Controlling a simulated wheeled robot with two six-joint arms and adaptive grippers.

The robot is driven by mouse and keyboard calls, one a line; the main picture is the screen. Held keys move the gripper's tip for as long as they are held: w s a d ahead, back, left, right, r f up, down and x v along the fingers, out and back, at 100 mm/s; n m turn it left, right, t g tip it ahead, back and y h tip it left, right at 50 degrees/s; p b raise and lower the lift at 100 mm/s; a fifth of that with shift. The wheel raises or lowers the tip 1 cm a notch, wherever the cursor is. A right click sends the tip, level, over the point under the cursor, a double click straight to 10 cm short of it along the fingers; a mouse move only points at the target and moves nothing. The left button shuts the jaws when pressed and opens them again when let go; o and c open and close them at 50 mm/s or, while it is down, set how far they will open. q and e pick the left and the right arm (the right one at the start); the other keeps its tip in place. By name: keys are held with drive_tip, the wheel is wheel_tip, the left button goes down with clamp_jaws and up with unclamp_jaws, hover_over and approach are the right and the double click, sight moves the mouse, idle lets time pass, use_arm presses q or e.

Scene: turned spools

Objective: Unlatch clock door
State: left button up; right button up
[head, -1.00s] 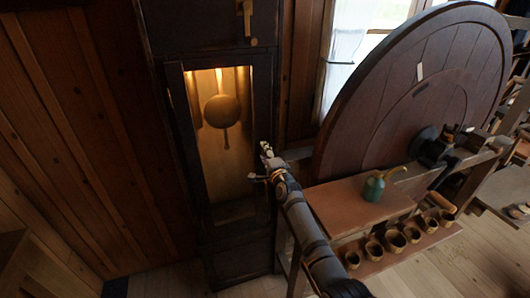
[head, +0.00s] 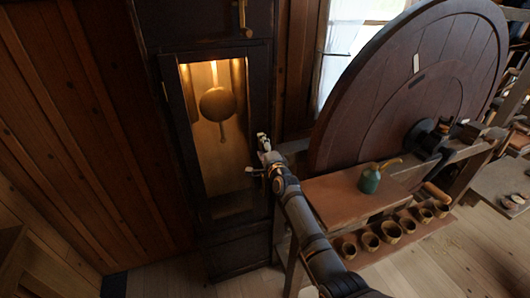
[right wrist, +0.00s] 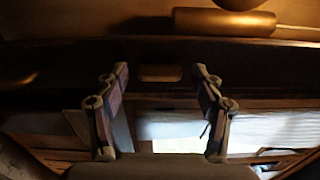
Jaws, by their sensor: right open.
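The tall dark clock case has a door (head: 227,231) with a glazed opening, and a round brass pendulum (head: 218,104) hangs lit behind it. The door looks closed. My right gripper (head: 257,155) is open and empty at the right edge of the door, its fingers spread one above the other. In the right wrist view, a small brown block (right wrist: 160,73) on a dark wooden bar lies between the open fingertips; it may be the latch. Whether the fingers touch it I cannot tell. My left gripper is not in view.
Right of the clock stand a bench (head: 335,202) with a green watering can (head: 370,181), a lower shelf with several small pots (head: 370,242), and a large wooden wheel (head: 400,90). A brass fitting (head: 243,18) is higher on the case. Plank wall lies left.

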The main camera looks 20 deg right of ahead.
drive_tip(key=s, duration=1.1)
drive_tip(key=shift+s+d, duration=0.2)
drive_tip(key=shift+s, duration=0.1)
